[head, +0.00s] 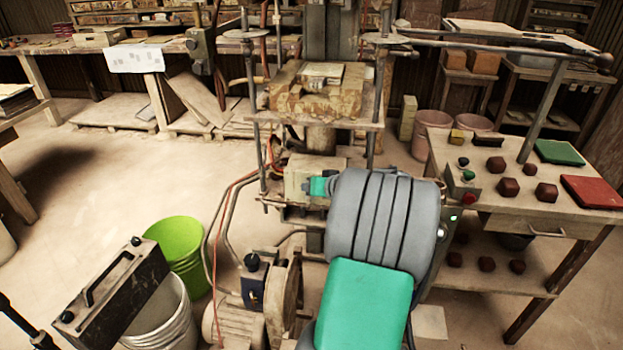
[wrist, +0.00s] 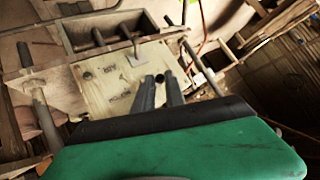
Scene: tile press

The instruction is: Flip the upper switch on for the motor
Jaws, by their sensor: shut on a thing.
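The pale switch box (head: 300,180) sits on the press frame below the press bed. In the wrist view its cream face (wrist: 105,75) shows small dark markings. My gripper (wrist: 161,82) is at the right part of this face. Its two grey fingers are close together, with the small dark round end of the upper switch (wrist: 160,78) between their tips. The fingers look shut on it. Whether the switch is on or off cannot be told. In the head view my arm hides the fingertips and the switch. The motor (head: 236,325) stands on the floor below.
Red hoses and grey pipes run close left of the box. A green bucket (head: 180,250) stands left. A table (head: 510,205) with dark red blocks and buttons is at right. The floor at left is open.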

